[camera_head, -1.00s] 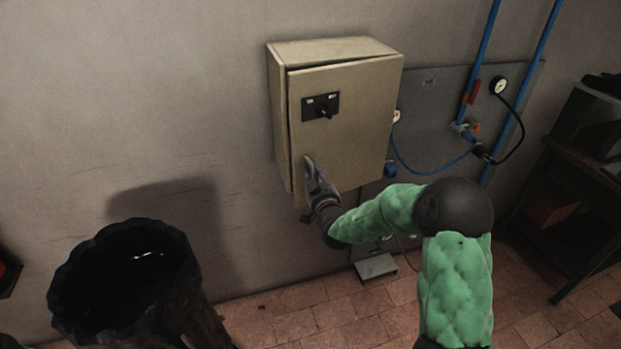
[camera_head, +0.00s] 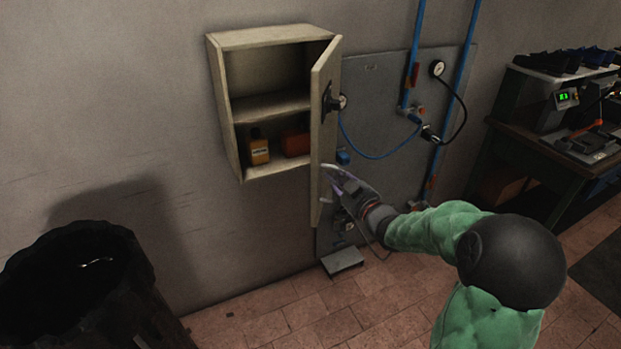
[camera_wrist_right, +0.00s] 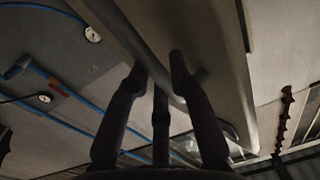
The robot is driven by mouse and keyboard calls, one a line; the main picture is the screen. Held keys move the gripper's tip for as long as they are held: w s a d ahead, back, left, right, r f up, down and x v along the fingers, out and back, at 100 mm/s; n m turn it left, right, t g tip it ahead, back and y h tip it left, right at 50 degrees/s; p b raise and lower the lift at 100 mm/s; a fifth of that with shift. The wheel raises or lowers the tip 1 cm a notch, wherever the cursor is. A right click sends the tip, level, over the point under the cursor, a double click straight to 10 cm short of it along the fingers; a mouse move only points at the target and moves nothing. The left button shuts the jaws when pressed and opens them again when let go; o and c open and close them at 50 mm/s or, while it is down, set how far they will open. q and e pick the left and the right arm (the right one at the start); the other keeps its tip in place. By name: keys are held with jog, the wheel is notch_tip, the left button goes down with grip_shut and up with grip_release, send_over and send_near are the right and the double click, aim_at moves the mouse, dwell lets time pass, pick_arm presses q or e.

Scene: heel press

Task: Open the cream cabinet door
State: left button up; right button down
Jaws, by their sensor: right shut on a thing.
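The cream cabinet (camera_head: 232,124) hangs on the wall in the head view. An orange bottle (camera_head: 259,147) and a red box (camera_head: 296,142) sit on the lower level; the upper level looks empty. My left gripper is out of view.
A grey wall panel (camera_head: 385,80) with blue pipes (camera_head: 415,45) and a gauge (camera_head: 438,69) is behind the door. A workbench (camera_head: 560,165) with machines stands at right. A black bin (camera_head: 75,275) stands at lower left. The floor below the cabinet has a small metal pedal (camera_head: 342,261).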

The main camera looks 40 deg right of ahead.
jog(key=s+d+n+y+p, duration=0.2)
jog(key=s+d+y+p, duration=0.1)
jog(key=d, duration=0.5)
jog(key=s+d+n+y+p, duration=0.2)
jog(key=s+d+y+p, duration=0.1)
jog(key=d, duration=0.5)
jog(key=shift+s+r+n+y+p, duration=0.3)
jog(key=shift+s+y, duration=0.1)
jog(key=shift+s, duration=0.2)
jog(key=shift+d, duration=0.15)
